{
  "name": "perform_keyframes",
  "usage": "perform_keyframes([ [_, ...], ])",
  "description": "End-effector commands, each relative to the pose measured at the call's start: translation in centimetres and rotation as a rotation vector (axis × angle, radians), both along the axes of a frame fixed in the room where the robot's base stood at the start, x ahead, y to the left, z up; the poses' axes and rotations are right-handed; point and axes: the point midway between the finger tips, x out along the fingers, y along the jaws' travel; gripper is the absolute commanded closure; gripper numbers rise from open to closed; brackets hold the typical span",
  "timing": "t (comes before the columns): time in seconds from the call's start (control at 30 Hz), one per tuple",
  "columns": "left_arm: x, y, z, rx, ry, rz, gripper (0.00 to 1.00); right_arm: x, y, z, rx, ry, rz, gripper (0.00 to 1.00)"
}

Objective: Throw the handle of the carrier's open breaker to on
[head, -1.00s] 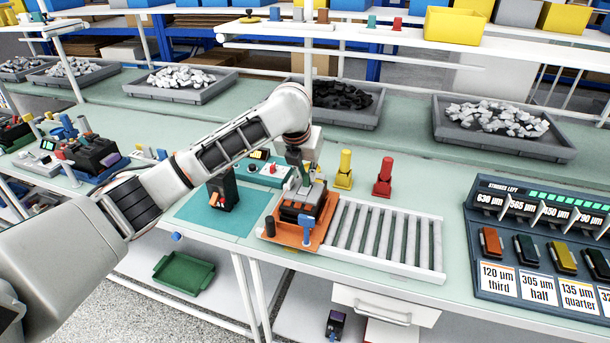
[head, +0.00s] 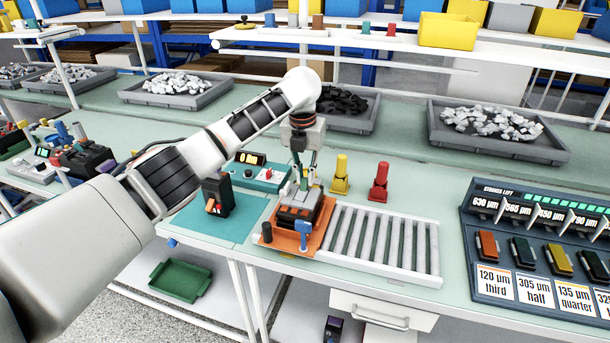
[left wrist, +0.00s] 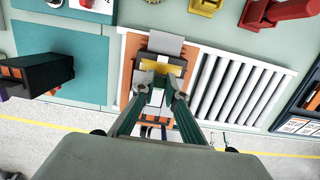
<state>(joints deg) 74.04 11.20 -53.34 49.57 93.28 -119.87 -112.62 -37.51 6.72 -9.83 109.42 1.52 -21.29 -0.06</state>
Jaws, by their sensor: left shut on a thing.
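The orange carrier (head: 277,242) stands on the bench between a teal mat and a roller track. My left gripper (head: 303,182) comes down from above to the breaker's top. In the left wrist view its fingers (left wrist: 163,88) are closed together over the breaker, in front of a yellow part (left wrist: 174,68). It is shut on what appears to be the breaker's handle, which the fingers mostly hide. My right gripper is out of view.
A black device (head: 218,196) stands on the teal mat (head: 185,222), left of the carrier. Behind is a teal control box (head: 258,172). Yellow (head: 341,175) and red (head: 379,183) posts stand behind the roller track (head: 380,245). A labelled rack (head: 540,250) is at the right.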

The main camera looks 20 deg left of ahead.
Motion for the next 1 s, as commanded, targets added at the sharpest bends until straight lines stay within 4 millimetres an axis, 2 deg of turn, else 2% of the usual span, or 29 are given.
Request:
perform_keyframes([
  [0.4, -0.1, 0.1, -0.3, 0.002, 0.01, -0.001, 1.0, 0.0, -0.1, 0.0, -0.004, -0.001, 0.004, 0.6],
  [0.43, -0.1, 0.1, -0.3, 0.002, 0.01, -0.001, 0.85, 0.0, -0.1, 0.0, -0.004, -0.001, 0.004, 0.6],
  [0.47, -0.1, 0.1, -0.3, 0.002, 0.01, -0.001, 0.81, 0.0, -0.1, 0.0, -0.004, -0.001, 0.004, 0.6],
  [0.83, 0.0, 0.0, 0.1, 0.001, 0.006, 0.0, 0.81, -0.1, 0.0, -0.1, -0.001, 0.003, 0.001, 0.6],
  [1.0, -0.2, 0.0, 2.1, 0.0, 0.003, -0.001, 0.81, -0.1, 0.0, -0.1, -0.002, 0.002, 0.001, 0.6],
])
